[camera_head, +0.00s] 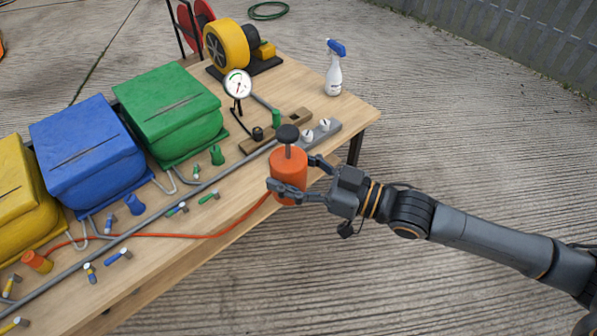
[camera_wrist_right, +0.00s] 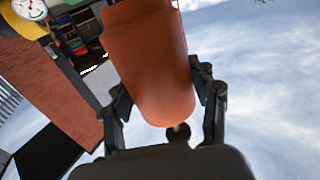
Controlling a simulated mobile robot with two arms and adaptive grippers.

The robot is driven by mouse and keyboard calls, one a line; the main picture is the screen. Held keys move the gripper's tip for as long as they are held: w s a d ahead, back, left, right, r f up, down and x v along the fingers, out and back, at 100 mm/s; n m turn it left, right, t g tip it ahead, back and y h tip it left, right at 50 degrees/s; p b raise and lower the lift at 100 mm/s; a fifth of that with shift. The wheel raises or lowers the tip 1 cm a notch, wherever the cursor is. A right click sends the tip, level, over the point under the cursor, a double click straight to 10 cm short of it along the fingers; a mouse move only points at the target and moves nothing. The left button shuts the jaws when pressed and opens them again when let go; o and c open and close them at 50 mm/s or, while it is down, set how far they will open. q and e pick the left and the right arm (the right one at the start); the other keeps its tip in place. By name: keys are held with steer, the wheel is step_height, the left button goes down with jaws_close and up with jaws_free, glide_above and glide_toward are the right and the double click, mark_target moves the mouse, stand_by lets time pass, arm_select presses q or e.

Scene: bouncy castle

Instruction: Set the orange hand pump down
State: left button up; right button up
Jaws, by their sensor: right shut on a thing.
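The orange hand pump (camera_head: 288,165) is an upright orange cylinder with a black knob on top. In the head view it appears at the table's right front edge; I cannot tell whether its base touches the table. My right gripper (camera_head: 290,178) is shut on it, one finger on each side. In the right wrist view the orange body of the pump (camera_wrist_right: 150,65) fills the space between the fingers of the gripper (camera_wrist_right: 165,115). An orange hose (camera_head: 205,236) runs from near the pump leftward along the table. My left gripper is not in view.
The wooden table (camera_head: 235,205) holds yellow (camera_head: 18,190), blue (camera_head: 85,145) and green (camera_head: 170,105) boxes, a gauge (camera_head: 238,85), a yellow blower (camera_head: 228,46) and a spray bottle (camera_head: 334,70). Small valves and a grey rail (camera_head: 130,231) lie along the front. Bare wood shows near the spray bottle.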

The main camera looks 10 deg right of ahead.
steer(key=shift+w+a+r+n+g, duration=0.2)
steer(key=shift+a+n+g, duration=0.1)
steer(key=shift+g, duration=0.1)
steer(key=shift+n+g+y, duration=0.3)
steer(key=shift+g+y, duration=0.1)
steer(key=shift+s+d+n+g+y, duration=0.1)
steer(key=shift+d+n+g+y, duration=0.15)
steer(key=shift+d+n+g, duration=0.4)
steer(key=shift+s+d+n+g+y, duration=0.1)
steer(key=shift+d+n+g+y, duration=0.2)
steer(key=shift+g, duration=0.55)
steer(key=shift+s+d+n+g+y, duration=0.15)
steer(key=shift+d+n+g, duration=0.15)
steer(key=shift+n+g, duration=0.4)
steer(key=shift+s+d+n+g+y, duration=0.1)
steer(key=shift+d+n+g, duration=0.2)
steer(key=shift+g, duration=0.6)
steer(key=shift+a, duration=0.1)
